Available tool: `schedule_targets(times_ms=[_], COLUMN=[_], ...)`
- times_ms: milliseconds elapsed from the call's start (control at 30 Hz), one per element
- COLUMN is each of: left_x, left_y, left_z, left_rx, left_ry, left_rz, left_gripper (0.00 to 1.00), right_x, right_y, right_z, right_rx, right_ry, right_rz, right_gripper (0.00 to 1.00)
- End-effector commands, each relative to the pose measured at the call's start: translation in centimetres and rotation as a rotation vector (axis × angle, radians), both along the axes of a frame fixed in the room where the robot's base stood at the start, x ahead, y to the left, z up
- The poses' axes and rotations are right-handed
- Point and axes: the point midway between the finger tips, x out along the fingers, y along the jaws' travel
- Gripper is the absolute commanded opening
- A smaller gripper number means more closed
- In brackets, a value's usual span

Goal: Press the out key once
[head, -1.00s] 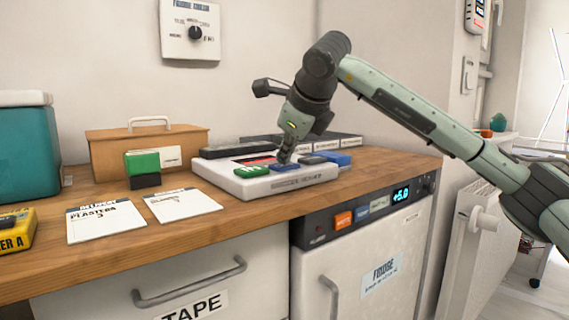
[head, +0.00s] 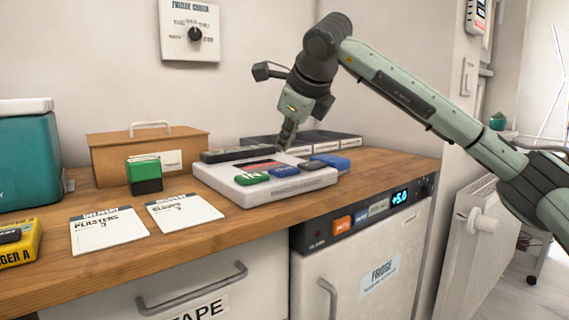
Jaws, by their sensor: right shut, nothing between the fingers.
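A white clock-like device (head: 228,188) lies on the wooden counter, with a row of keys along its front. The green key (head: 253,178) at the left seems to read "IN". A dark blue key (head: 284,171) is in the middle and a dark greyish key (head: 311,165) is to its right; I cannot read their labels, so which is the out key is unclear. My right gripper (head: 285,142) is shut and empty, pointing down. Its tips appear above the device, clear of the dark blue key. My left gripper is not in view.
A blue pad (head: 331,162) is at the device's right end. Black trays (head: 318,142) stand behind. A green stamp (head: 144,175), two cards (head: 107,231) and a wooden box (head: 110,155) are to the left. A fridge (head: 375,285) is below the counter.

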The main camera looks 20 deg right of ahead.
Motion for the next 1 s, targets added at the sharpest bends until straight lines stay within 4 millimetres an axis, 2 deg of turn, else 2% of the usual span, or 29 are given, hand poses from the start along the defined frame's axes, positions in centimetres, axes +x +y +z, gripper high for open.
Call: schedule_targets(times_ms=[33, 233, 1000], left_x=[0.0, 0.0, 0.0], left_y=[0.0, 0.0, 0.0], left_z=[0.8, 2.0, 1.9], left_rx=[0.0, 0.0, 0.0], left_ry=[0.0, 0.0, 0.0], left_rz=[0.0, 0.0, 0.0], left_gripper=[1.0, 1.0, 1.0], right_x=[0.0, 0.0, 0.0], right_y=[0.0, 0.0, 0.0], right_z=[1.0, 2.6, 2.6], right_rx=[0.0, -0.001, 0.0], right_ry=[0.0, 0.001, 0.001], right_rz=[0.0, -0.001, 0.0], right_gripper=[0.0, 0.0, 0.0])
